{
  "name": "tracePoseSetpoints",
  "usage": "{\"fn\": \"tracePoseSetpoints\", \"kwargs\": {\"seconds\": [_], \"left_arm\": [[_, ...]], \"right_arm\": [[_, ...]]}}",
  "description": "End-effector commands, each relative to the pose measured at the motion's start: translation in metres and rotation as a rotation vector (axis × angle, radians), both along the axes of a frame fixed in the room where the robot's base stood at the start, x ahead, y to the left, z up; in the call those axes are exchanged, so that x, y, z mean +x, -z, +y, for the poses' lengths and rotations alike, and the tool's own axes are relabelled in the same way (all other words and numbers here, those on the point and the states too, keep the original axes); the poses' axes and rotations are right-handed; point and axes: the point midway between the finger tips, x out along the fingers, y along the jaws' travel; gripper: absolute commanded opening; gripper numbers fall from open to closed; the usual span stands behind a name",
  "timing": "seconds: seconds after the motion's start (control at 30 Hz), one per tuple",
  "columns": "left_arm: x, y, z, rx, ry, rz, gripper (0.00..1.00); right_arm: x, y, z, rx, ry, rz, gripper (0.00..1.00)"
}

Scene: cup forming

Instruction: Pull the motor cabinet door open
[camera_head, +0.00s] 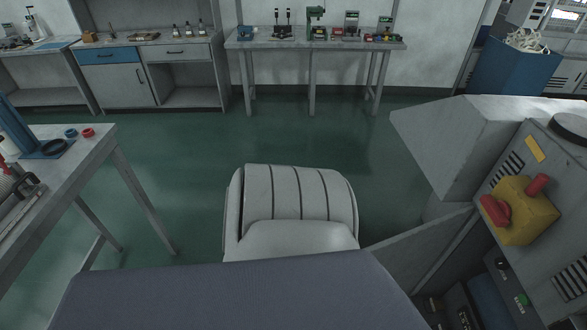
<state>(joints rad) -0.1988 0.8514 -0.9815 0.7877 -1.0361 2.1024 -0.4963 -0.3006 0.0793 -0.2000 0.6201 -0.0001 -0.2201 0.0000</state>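The grey machine cabinet (550,262) stands at the right edge. A flat grey panel (418,250), which looks like the motor cabinet door, sticks out to the left from its lower part, standing at an angle to the front. Beside the panel, the dark cabinet interior (455,308) shows, with a blue part (490,302) inside. The lower part of the panel and cabinet is cut off by the bottom of the picture. I cannot make out a handle. Neither of my grippers is in view.
A yellow box with red knobs (528,212) juts from the machine, above the opening. A grey housing (440,150) overhangs to the left. A table (75,185) stands at the left. Benches (310,45) line the back wall.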

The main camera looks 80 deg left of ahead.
Motion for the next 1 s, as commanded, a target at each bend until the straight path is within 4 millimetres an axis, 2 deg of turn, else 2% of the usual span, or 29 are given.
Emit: {"fn": "tracePoseSetpoints", "kwargs": {"seconds": [0.6, 0.9, 1.0], "left_arm": [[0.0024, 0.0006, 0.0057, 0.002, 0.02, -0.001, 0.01], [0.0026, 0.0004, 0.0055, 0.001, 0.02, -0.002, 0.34], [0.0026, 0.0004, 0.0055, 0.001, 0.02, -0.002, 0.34]], "right_arm": [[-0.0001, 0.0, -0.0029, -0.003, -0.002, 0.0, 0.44], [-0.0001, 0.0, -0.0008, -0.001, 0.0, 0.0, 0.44], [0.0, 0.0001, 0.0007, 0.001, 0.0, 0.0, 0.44]]}}
